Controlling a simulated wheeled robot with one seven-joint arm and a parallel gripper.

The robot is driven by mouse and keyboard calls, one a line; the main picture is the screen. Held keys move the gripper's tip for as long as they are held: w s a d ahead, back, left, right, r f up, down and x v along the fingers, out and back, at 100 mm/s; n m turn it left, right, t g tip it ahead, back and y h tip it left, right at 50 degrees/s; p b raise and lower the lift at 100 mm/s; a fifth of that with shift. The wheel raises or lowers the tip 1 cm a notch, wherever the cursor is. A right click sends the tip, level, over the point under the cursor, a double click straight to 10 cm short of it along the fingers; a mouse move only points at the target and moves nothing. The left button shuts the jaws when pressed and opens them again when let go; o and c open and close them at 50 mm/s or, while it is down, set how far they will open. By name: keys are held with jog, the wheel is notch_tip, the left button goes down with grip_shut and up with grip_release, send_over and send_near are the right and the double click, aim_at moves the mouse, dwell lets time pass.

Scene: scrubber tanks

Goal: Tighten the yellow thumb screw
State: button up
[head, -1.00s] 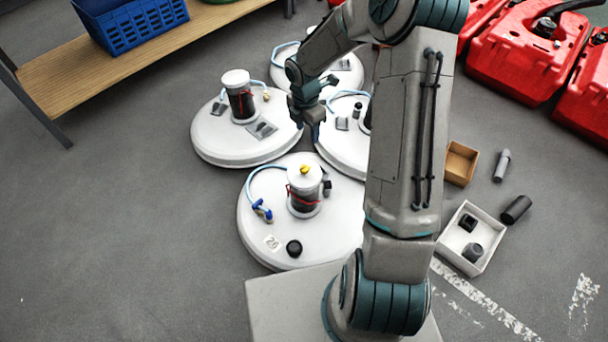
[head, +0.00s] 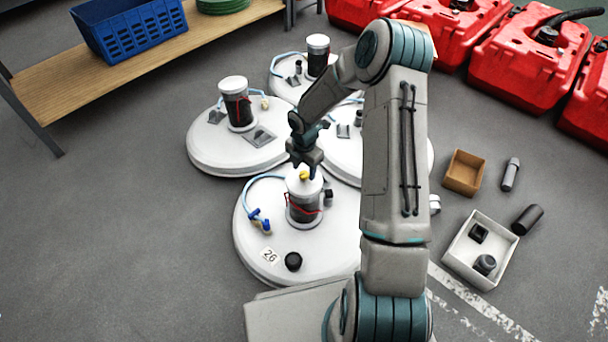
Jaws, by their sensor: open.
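The yellow thumb screw (head: 304,175) sits on top of the white-capped cylinder (head: 303,203) with a dark middle and red wire. The cylinder stands upright on the nearest white round tank lid (head: 256,238), marked 26. My gripper (head: 306,168) is open and points down right at the screw, with its fingertips at or just above it. Whether the fingers touch the screw cannot be told at this size. My gripper partly covers the screw's top.
Other round lids with cylinders stand behind and left, such as the left lid (head: 205,150). My arm hides part of the right-hand lid. A white box (head: 450,262), brown box (head: 464,173) and loose cylinders lie right. Red tanks (head: 528,60) line the back right. Floor at left is clear.

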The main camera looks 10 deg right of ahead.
jog(key=shift+f, duration=0.75)
jog(key=c, duration=1)
jog(key=shift+r, duration=0.1)
